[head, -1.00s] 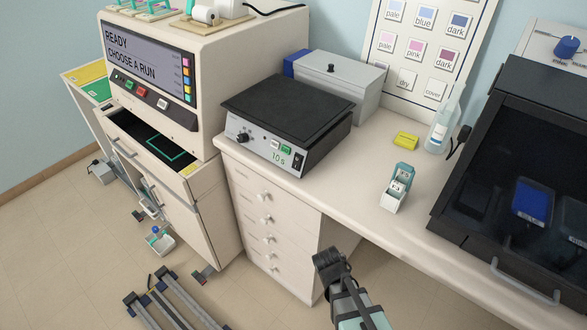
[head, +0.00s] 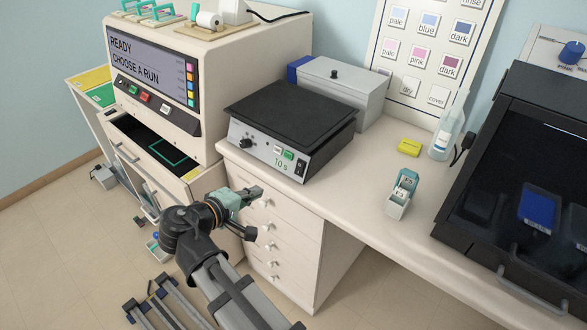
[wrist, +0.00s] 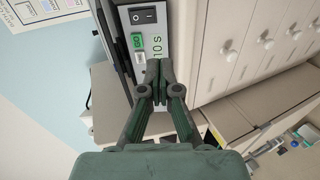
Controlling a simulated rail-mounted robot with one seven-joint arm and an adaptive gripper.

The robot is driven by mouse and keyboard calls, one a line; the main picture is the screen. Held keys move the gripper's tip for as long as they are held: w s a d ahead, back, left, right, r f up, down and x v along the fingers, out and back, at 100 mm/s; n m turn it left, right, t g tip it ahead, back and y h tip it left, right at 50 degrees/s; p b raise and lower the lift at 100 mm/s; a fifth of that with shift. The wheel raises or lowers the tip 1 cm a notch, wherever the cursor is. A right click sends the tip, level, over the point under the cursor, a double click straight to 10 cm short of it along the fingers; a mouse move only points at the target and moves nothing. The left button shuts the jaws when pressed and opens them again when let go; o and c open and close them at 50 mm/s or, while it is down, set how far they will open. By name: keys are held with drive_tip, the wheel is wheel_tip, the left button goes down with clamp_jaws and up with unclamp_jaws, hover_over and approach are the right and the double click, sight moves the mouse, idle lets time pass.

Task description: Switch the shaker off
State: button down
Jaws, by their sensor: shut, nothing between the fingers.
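The shaker (head: 290,118) stands on the bench, a low grey box with a black flat top. Its front panel has a dark knob (head: 246,143), a green button (head: 289,155), a "10 s" readout (head: 281,163) and a black rocker switch (head: 300,169) at the right end. In the wrist view the rocker switch (wrist: 143,16) and the green GO button (wrist: 137,41) show beyond my fingertips. My gripper (head: 256,205) is shut and empty, in front of the drawers and below the shaker's panel. In the wrist view the closed fingertips (wrist: 153,70) cover part of the panel.
A grey lidded box (head: 343,88) stands behind the shaker. A machine with a "CHOOSE A RUN" screen (head: 150,65) is at left, its drawer open. A slide box (head: 401,194), yellow block (head: 409,147) and bottle (head: 444,135) stand to the right. A dark hooded unit (head: 520,170) is far right.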

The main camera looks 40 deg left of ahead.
sight(300, 165)
drive_tip(key=shift+w+d+r+t+h, duration=0.25)
drive_tip(key=shift+r+t, duration=0.05)
drive_tip(key=shift+r, duration=0.25)
drive_tip(key=shift+w+d+r+t+h, duration=0.2)
drive_tip(key=shift+w+r+t+h, duration=0.1)
drive_tip(key=shift+r, duration=0.2)
drive_tip(key=p+x, duration=0.3)
drive_tip(key=x, duration=1.1)
drive_tip(key=shift+a+p, duration=0.1)
drive_tip(key=shift+p, duration=0.25)
